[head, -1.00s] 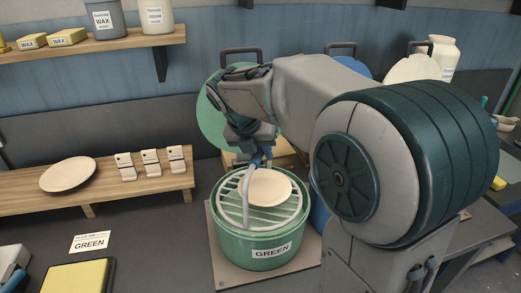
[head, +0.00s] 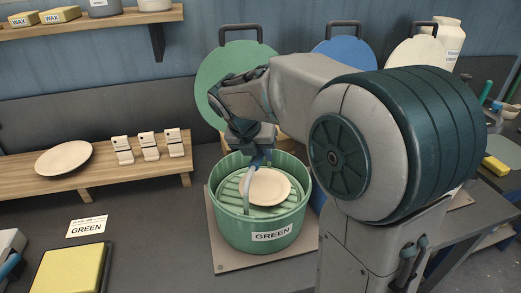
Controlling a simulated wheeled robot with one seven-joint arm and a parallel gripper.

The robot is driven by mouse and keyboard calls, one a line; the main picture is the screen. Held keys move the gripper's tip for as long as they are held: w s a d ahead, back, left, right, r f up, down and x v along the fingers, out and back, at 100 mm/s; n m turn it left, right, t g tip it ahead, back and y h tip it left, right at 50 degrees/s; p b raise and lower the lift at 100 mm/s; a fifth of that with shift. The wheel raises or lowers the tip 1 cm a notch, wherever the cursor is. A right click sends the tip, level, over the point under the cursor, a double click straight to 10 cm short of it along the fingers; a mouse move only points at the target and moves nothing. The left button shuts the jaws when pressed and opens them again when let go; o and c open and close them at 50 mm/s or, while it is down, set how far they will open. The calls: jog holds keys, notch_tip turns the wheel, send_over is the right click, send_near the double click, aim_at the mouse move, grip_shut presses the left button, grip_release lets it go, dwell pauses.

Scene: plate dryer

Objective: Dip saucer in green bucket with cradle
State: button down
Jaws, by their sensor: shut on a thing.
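The green bucket (head: 232,232) stands on a flat board, with a GREEN label on its front. The slatted cradle (head: 232,186) is inside the bucket, below the rim, and looks level. A cream saucer (head: 266,187) lies on the cradle, right of its upright handle (head: 248,190). My gripper (head: 257,160) is above the bucket, shut on the top of the cradle's handle. The fingertips are small and partly hidden by the wrist. The liquid level in the bucket cannot be made out.
A wooden shelf (head: 112,172) at left holds another cream plate (head: 63,159) and several white clips. A yellow sponge pad (head: 68,270) lies at front left near a GREEN card (head: 86,227). Green, blue and white round lids (head: 222,68) stand behind. Grey bench is clear left of the bucket.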

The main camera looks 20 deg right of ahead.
jog(key=shift+f+b, duration=1.75)
jog(key=shift+f, duration=1.95)
jog(key=shift+r, duration=0.1)
jog(key=shift+r+p, duration=8.7)
jog(key=shift+p, duration=0.4)
